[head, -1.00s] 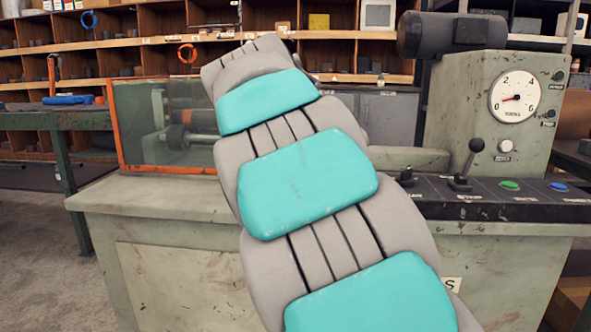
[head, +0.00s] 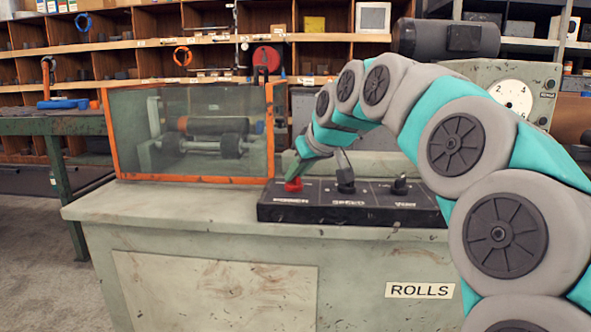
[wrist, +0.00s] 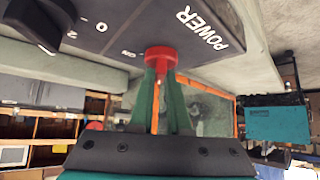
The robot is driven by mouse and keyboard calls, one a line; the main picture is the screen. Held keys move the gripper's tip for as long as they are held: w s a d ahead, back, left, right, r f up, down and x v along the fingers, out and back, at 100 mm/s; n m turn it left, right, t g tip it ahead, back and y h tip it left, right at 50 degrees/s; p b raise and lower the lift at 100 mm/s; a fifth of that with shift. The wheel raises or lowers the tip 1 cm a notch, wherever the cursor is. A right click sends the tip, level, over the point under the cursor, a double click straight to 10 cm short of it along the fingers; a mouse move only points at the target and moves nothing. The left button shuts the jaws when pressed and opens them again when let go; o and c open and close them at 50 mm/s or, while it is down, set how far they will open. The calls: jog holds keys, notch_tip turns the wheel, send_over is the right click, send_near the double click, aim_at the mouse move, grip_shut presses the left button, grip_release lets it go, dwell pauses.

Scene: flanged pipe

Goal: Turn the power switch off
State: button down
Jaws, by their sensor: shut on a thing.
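The power switch is a red knob (head: 293,185) at the left end of the black control panel (head: 350,218), above the label POWER. My gripper (head: 297,173) reaches down to it from above, its green fingers at the knob. In the wrist view the red knob (wrist: 160,56) sits between the fingertips of my gripper (wrist: 161,76), which are shut on it. The word POWER reads beside the knob, and a small ON mark shows on its other side. The knob's exact turn angle is hard to tell.
A black SPEED knob (head: 345,180) and a smaller TURN-side knob (head: 400,186) stand right of the switch. An orange-framed guard (head: 190,135) stands close on the left.

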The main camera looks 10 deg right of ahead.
jog(key=shift+r+n+g+y, duration=0.1)
jog(key=shift+n+g+y, duration=0.2)
jog(key=shift+n+y, duration=0.4)
jog(key=shift+n, duration=0.3)
jog(key=c, duration=0.9)
grip_release()
jog(key=v, duration=0.7)
jog(key=shift+s+d+r, duration=0.2)
jog(key=shift+s+r, duration=0.05)
